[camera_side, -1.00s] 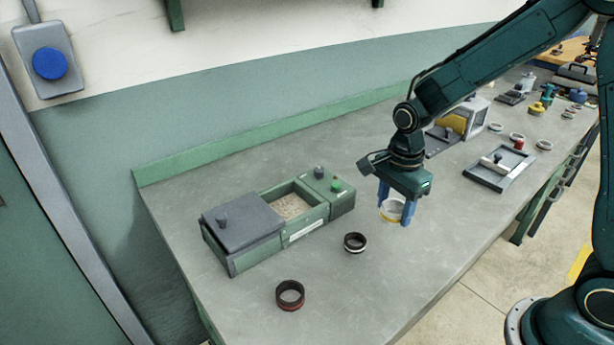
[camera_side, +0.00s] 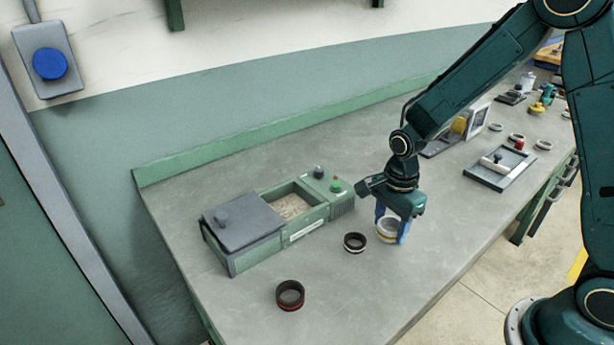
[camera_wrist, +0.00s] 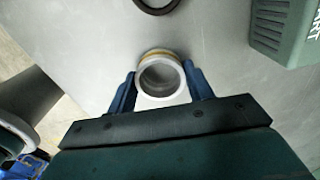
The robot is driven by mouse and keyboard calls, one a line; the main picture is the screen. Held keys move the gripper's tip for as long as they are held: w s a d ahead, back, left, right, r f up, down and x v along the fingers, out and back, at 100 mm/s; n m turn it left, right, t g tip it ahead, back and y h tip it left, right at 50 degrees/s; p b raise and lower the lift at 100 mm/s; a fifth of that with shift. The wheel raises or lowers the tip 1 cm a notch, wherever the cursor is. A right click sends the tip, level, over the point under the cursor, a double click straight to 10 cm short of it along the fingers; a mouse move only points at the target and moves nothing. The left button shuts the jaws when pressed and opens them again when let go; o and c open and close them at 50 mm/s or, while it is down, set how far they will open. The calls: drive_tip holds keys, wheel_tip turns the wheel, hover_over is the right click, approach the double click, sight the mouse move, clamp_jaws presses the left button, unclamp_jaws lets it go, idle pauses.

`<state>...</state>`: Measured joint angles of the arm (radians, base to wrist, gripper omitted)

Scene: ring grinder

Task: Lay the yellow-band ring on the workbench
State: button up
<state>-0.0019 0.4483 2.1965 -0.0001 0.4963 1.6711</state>
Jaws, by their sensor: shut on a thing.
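The yellow-band ring (camera_side: 387,229) is pale with a yellow band and is held between the two blue fingers of my gripper (camera_side: 391,229). In the wrist view the ring (camera_wrist: 161,95) sits between both fingertips of my gripper (camera_wrist: 161,88), which touch its sides. The ring is at or just above the grey workbench (camera_side: 340,285); I cannot tell whether it touches the top.
A dark ring (camera_side: 355,242) lies close to the left of the held ring. A dark ring with a red band (camera_side: 290,295) lies further left in front. A green box machine (camera_side: 280,222) with an open grit tray stands behind. The bench's front right is clear.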

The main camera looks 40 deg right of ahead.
drive_tip(key=shift+f, duration=0.15)
drive_tip(key=o, duration=1.2)
drive_tip(key=shift+c, duration=0.2)
wheel_tip(320, 180, up, 12)
drive_tip(key=shift+r, duration=0.2)
